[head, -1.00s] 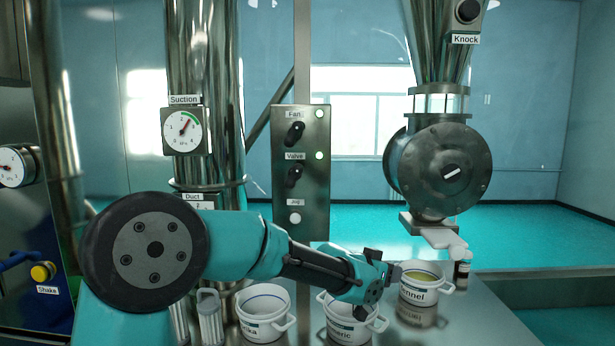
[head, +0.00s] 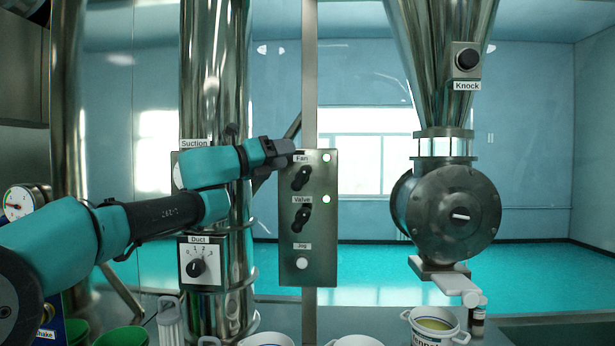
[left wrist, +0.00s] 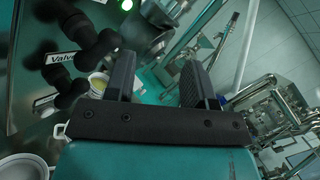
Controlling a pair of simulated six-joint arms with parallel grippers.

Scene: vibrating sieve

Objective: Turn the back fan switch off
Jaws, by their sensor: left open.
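The fan switch (head: 301,179) is a black knob on a steel panel (head: 320,240), under a white "Fan" label. My left gripper (head: 292,150) is raised at the panel's upper left, level with the label and just above the switch. Contact is not clear. In the left wrist view, my left gripper (left wrist: 160,80) has its two fingers apart with nothing held between them. Black knobs (left wrist: 95,42) and a "Valve" label (left wrist: 62,58) show beside the fingers. My right gripper is out of view.
Below the fan switch are the valve switch (head: 302,216), its green lamp (head: 326,199) and a white Jog button (head: 302,264). The Duct dial (head: 197,267) is on the pipe at left. The hopper valve (head: 455,215) stands right. White pots (head: 437,327) stand below.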

